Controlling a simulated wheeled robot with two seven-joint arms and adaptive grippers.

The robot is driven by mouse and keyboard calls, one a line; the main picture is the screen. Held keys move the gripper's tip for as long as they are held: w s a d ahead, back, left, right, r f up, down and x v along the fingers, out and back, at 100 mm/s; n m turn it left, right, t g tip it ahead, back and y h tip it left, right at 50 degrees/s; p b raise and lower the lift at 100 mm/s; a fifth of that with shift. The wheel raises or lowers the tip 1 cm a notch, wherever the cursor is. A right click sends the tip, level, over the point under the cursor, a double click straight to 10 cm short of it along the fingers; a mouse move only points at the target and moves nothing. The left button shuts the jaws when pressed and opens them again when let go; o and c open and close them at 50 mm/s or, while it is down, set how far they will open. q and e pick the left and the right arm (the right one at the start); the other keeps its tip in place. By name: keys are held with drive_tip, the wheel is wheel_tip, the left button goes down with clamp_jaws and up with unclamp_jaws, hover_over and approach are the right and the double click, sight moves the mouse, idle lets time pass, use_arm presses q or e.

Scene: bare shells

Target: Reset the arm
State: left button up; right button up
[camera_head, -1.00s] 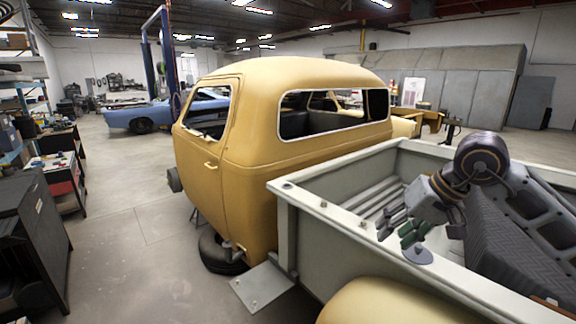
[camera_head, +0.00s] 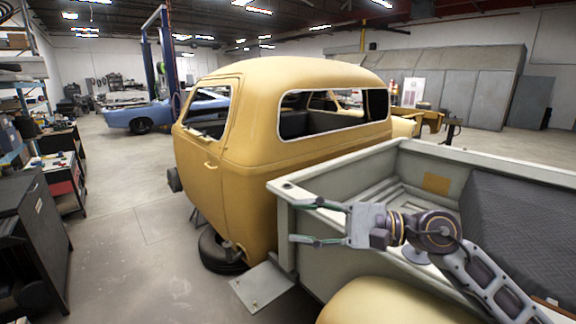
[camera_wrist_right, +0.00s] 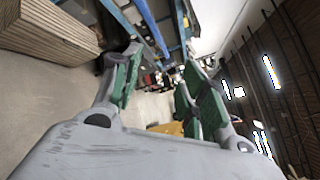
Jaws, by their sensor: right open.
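My right gripper (camera_head: 305,221) is open and empty in the head view. It points left, in front of the grey truck bed's side wall, with its arm coming in from the lower right. Its two spread fingers, with green inner sides, also show in the right wrist view (camera_wrist_right: 158,85), and nothing lies between them. My left gripper is in neither view.
A yellow pickup cab (camera_head: 250,130) stands behind the gripper, joined to a grey truck bed (camera_head: 340,185). A dark textured box (camera_head: 515,215) lies in the bed. A black cabinet (camera_head: 35,235) stands at left. The floor (camera_head: 125,230) between is clear.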

drive_tip(key=w+d+m+t+h, duration=0.4)
drive_tip(key=m+t, duration=0.5)
drive_tip(key=m, duration=0.7)
drive_tip(key=w+d+m+t+h, duration=0.2)
drive_tip(key=w+d+m+t, duration=0.3)
drive_tip(key=m+t, duration=0.8)
drive_tip(key=s+d+f+m+g+h, duration=0.1)
drive_tip(key=d+f+m+g+h, duration=0.5)
drive_tip(key=f+m, duration=0.5)
drive_tip(key=d+f+m+g+h, duration=0.3)
drive_tip(key=d+f+m+h, duration=0.3)
drive_tip(key=f+m, duration=0.5)
drive_tip(key=s+a+f+m+g, duration=0.2)
drive_tip(key=s+f+m+g, duration=0.9)
drive_tip(key=s+f, duration=1.1)
wheel_tip(320, 180, down, 37)
drive_tip(key=s+n+g+b, duration=0.2)
drive_tip(key=s+g+b, duration=0.1)
drive_tip(key=b, duration=0.2)
drive_tip(key=s+d+f+b, duration=0.2)
drive_tip(key=s+f, duration=0.9)
drive_tip(key=f, duration=0.1)
drive_tip(key=s+d+f+b, duration=0.2)
drive_tip(key=s+f+b, duration=0.1)
drive_tip(key=s+f, duration=0.8)
wheel_tip(320, 180, down, 2)
drive_tip(key=shift+s+f+g, duration=0.1)
drive_tip(key=shift+s+g, duration=0.05)
drive_tip(key=shift+g, duration=0.25)
